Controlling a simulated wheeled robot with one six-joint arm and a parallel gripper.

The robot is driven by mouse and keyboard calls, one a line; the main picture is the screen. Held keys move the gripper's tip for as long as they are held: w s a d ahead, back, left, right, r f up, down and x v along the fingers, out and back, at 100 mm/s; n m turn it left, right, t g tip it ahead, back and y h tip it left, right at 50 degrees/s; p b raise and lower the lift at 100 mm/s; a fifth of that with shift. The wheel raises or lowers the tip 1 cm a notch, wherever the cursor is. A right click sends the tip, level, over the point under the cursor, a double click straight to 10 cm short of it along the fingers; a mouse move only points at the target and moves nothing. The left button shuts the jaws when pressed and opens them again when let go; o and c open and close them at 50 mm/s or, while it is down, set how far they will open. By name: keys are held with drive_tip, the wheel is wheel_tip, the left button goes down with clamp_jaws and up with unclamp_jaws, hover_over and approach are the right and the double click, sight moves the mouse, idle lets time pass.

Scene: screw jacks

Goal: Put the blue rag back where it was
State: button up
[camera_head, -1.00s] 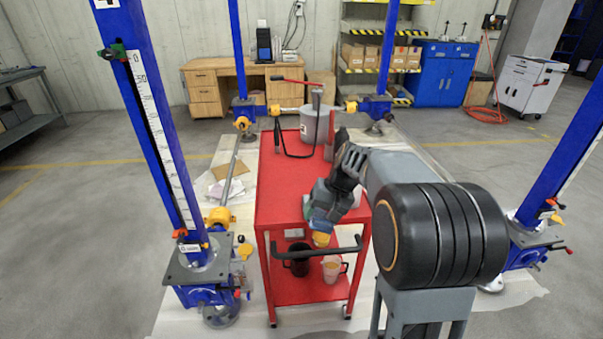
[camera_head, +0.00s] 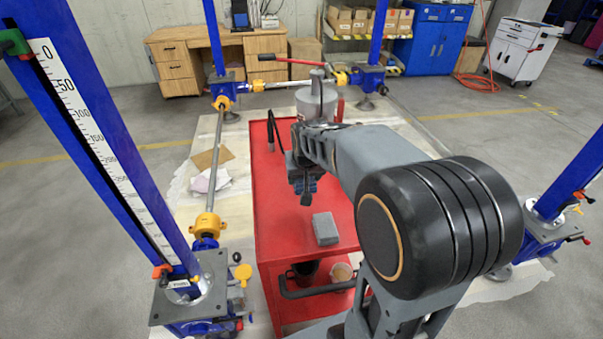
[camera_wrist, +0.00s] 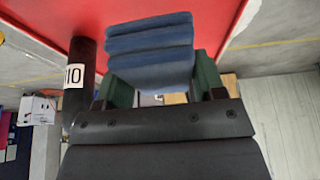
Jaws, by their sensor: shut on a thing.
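The blue rag (camera_wrist: 150,50) is a folded, layered bundle held between the green fingertips of my gripper (camera_wrist: 163,80) in the wrist view. In the head view, a small part of the blue rag (camera_head: 311,185) shows below my gripper (camera_head: 305,190), over the red cart top (camera_head: 275,205). My gripper is shut on the rag. The wrist view shows red surface behind the rag; I cannot tell whether the rag touches it. My wrist hides part of the rag in the head view.
A grey block (camera_head: 325,229) lies on the cart near its front edge. A grey bucket (camera_head: 312,104) with a pump stands at the cart's far end. A black cylinder marked 10 (camera_wrist: 80,85) is beside the rag in the wrist view. A blue jack column (camera_head: 95,120) stands left.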

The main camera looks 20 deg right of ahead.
drive_tip(key=w+d+f, duration=0.2)
drive_tip(key=w+f, duration=0.1)
drive_tip(key=w+d+f, duration=0.2)
drive_tip(key=w+f, duration=0.1)
drive_tip(key=w, duration=0.1)
drive_tip(key=w+d+f, duration=0.2)
drive_tip(key=w, duration=0.2)
drive_tip(key=shift+w+f, duration=0.2)
drive_tip(key=shift+f, duration=0.2)
drive_tip(key=shift+w+d+f, duration=0.2)
drive_tip(key=shift+w+f, duration=0.05)
drive_tip(key=shift+f, duration=1.75)
drive_tip(key=o, duration=0.9)
drive_tip(key=shift+f, duration=0.1)
drive_tip(key=shift+c, duration=0.2)
